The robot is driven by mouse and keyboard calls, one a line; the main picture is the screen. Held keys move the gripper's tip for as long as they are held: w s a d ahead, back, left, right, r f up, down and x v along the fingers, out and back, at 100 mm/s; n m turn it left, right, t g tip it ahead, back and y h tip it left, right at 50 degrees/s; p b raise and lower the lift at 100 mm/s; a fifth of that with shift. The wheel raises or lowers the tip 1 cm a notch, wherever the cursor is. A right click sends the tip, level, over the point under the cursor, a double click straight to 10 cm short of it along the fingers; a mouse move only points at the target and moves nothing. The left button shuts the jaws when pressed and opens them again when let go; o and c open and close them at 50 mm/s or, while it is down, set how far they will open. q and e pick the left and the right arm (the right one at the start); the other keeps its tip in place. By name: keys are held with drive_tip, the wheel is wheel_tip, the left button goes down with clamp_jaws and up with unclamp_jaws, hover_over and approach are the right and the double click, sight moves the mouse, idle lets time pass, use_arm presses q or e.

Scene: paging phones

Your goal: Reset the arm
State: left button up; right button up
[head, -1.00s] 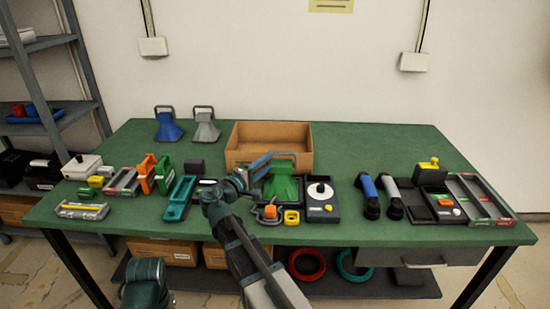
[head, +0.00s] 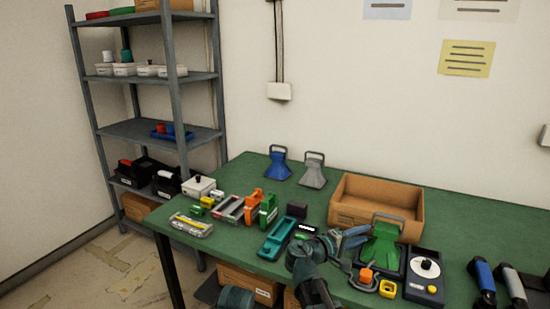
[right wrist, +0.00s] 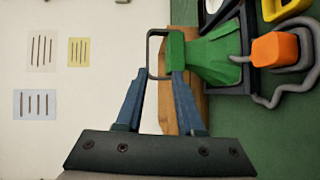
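My right gripper (head: 366,236) is open and empty. It is just left of the green bell-shaped piece (head: 382,245), which stands with its grey loop handle (head: 388,217) upright on a dark base. In the right wrist view, the two blue fingers (right wrist: 158,73) are spread apart and point toward that loop handle (right wrist: 151,50). The green piece (right wrist: 205,55) lies beyond the fingertips. I cannot tell whether a finger touches the handle. My left gripper is not in view.
A wooden box (head: 352,207) stands behind the green piece. An orange cube (head: 366,274), a yellow piece (head: 388,288) and a black device with a white dial (head: 427,272) are close by. Blue and grey bell-shaped pieces stand farther back. A shelf (head: 150,75) is at left.

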drive_tip(key=s+a+f+g+y+p, duration=0.3)
drive_tip(key=s+a+y, duration=0.4)
drive_tip(key=s+a, duration=0.3)
drive_tip(key=s+a+f+g+y+p, duration=0.4)
drive_tip(key=s+a+y+p, duration=0.3)
drive_tip(key=s+a, duration=0.4)
drive_tip(key=a+f, duration=0.1)
drive_tip(key=a, duration=0.3)
drive_tip(key=shift+s+a+f+m, duration=0.2)
drive_tip(key=shift+f+m, duration=0.05)
drive_tip(key=shift+m, duration=0.05)
